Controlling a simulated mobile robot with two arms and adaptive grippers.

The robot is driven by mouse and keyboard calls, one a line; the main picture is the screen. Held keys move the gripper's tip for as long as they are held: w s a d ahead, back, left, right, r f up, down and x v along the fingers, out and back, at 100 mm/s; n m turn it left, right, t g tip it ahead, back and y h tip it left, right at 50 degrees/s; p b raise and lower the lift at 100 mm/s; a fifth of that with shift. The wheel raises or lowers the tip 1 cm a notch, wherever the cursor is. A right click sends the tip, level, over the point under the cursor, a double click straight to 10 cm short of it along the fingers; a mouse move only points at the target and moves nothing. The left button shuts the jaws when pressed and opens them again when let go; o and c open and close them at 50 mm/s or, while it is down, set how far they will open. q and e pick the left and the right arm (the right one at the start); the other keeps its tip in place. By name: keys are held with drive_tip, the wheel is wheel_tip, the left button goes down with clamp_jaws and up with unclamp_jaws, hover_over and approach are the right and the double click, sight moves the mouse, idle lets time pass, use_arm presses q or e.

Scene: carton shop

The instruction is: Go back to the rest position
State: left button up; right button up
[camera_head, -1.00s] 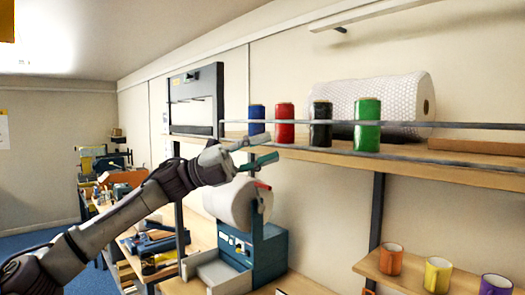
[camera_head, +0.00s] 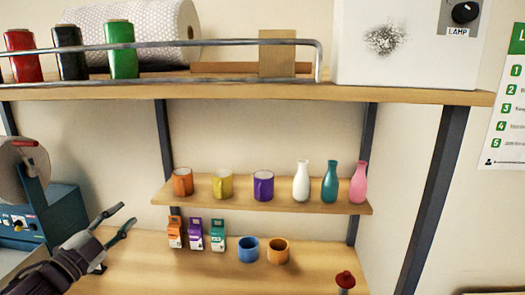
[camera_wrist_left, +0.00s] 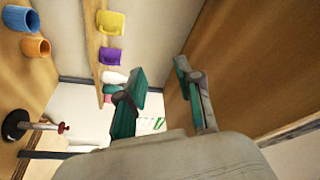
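My left gripper (camera_head: 121,218) is at the lower left of the head view, in front of the workbench and left of the small cartons. Its two teal-tipped fingers stand apart with nothing between them. The left wrist view also shows the fingers (camera_wrist_left: 162,75) apart and empty. My right gripper is in neither view now.
A low shelf holds mugs (camera_head: 223,184) and bottles (camera_head: 330,182). The workbench (camera_head: 190,270) below holds small cartons (camera_head: 196,234), two cups (camera_head: 248,249) and a red-topped item (camera_head: 345,281). The railed upper shelf (camera_head: 230,92) holds spools (camera_head: 121,49) and a bubble-wrap roll (camera_head: 165,25).

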use_arm(q)
drive_tip(key=s+d+f+n+g+y, duration=0.2)
drive_tip(key=s+f+n, duration=0.15)
drive_tip(key=f, duration=0.35)
drive_tip(key=s+d+f+n+g+y, duration=0.25)
drive_tip(key=s+f, duration=0.25)
drive_tip(key=f, duration=0.3)
drive_tip(key=s+d+f+n+g+y, duration=0.2)
drive_tip(key=s+f+n, duration=0.15)
drive_tip(key=f, duration=0.35)
drive_tip(key=s+d+f+n+g, duration=0.2)
drive_tip(key=s+f+g, duration=0.25)
drive_tip(key=s, duration=0.65)
drive_tip(key=s+d+f+n+g, duration=0.25)
drive_tip(key=s+f+g, duration=0.2)
drive_tip(key=s, duration=0.55)
wheel_tip(320, 180, down, 34)
drive_tip(key=s+r+b, duration=0.1)
drive_tip(key=s+b, duration=0.1)
drive_tip(key=b, duration=0.6)
drive_tip(key=s+a+f+g+b, duration=0.1)
drive_tip(key=s+f+b, duration=0.2)
drive_tip(key=s+f, duration=0.5)
drive_tip(key=s+a+f+g+b, duration=0.1)
drive_tip(key=s+f+b, duration=0.2)
drive_tip(key=s+f, duration=0.6)
wheel_tip(320, 180, down, 8)
drive_tip(key=shift+s+a+r+m, duration=0.15)
drive_tip(key=shift+a+r+m, duration=0.05)
drive_tip(key=shift+r+m, duration=0.1)
